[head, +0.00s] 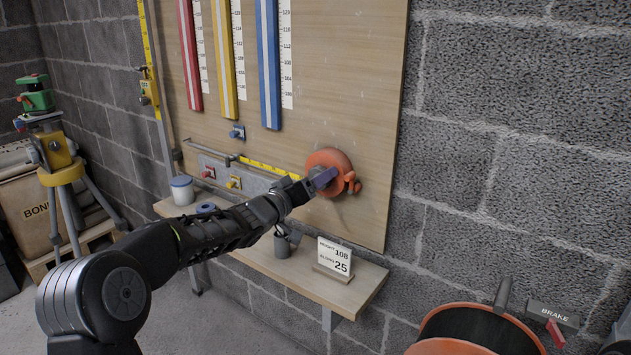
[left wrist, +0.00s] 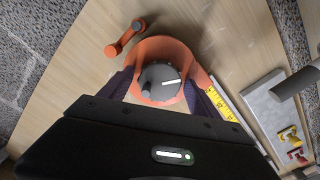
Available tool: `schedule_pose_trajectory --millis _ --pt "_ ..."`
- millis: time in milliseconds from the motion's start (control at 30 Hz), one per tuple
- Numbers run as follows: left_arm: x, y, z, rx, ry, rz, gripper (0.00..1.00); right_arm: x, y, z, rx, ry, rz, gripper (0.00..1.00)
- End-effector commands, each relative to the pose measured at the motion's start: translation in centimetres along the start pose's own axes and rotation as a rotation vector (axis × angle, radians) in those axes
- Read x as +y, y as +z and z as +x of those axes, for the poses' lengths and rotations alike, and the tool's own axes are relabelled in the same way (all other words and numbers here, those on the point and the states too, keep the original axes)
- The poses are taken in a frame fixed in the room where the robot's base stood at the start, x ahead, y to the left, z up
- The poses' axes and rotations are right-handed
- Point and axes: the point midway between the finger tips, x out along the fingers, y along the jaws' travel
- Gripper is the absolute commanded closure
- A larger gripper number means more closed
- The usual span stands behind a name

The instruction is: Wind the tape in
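An orange tape reel (head: 327,160) is mounted on the wooden board, and it also shows in the left wrist view (left wrist: 185,52). A grey knob (left wrist: 160,83) with a white mark sits on its face. A small orange crank (left wrist: 125,38) is at its edge, seen in the head view (head: 354,184) on the right. A yellow tape (head: 262,166) runs left from the reel. My left gripper (head: 323,178) is at the reel; in the left wrist view its purple fingers (left wrist: 163,88) are spread on either side of the knob, seemingly apart from it. My right gripper is out of view.
A large orange drum (head: 462,345) with a brake lever stands lower right. A tripod (head: 62,178) stands left.

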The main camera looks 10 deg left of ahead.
Motion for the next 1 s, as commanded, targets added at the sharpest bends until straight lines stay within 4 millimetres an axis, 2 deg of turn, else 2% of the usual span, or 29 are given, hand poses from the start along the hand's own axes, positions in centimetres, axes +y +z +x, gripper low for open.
schedule_pose_trajectory --millis 67,700,1000 --pt "-0.01 -0.01 -0.02 0.0 0.0 0.0 0.36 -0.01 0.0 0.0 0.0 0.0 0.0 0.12" --pt "-0.04 0.0 -0.04 0.0 0.0 0.0 0.87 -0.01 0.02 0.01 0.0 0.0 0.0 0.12" --pt "-0.04 0.0 -0.04 0.0 -0.001 0.024 0.87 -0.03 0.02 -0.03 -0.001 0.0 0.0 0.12"
